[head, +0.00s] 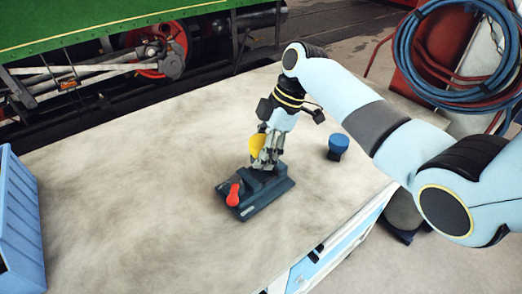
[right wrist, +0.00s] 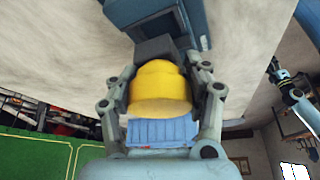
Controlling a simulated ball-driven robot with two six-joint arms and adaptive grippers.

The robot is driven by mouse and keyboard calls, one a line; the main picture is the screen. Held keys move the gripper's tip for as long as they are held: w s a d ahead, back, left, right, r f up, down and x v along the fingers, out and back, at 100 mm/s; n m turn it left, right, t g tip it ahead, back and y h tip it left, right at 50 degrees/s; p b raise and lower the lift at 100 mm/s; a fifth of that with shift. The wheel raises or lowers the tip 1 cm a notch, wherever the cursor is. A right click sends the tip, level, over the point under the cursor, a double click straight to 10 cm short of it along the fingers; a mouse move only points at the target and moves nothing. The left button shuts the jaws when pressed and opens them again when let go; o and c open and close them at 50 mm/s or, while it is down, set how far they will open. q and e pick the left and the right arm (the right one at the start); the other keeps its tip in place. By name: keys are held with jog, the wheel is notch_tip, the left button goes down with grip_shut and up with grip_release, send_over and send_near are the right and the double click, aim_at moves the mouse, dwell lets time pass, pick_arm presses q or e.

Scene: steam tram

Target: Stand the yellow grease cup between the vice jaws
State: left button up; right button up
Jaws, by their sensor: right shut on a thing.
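The yellow grease cup (head: 256,146) is between the fingers of my right gripper (head: 265,158), which is shut on it. In the right wrist view the cup (right wrist: 160,86) sits between the two fingers (right wrist: 162,92), one at each side. The dark grey vice (head: 268,192) with a red handle (head: 233,195) stands on the bench right below the gripper. In the right wrist view a dark vice block (right wrist: 155,48) shows just beyond the cup. The fingers hide part of the jaws, and I cannot tell whether the cup touches them. My left gripper is not in view.
A blue-topped cup (head: 338,144) stands on the bench (head: 120,190) right of the vice. A blue crate (head: 22,225) is at the left edge. The bench left of the vice is clear. The green tram (head: 75,25) is behind; hoses hang at the upper right.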

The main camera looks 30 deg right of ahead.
jog(key=shift+f, duration=0.3)
jog(key=shift+r, duration=0.1)
dwell(0.3)
jog(key=shift+f+p, duration=0.3)
jog(key=shift+f, duration=0.1)
dwell(1.0)
jog(key=shift+f+b, duration=0.55)
jog(key=shift+f, duration=0.55)
dwell(0.9)
jog(key=shift+f, duration=0.5)
grip_shut()
dwell(1.1)
jog(key=o, duration=1.8)
grip_release()
jog(key=shift+o, duration=0.2)
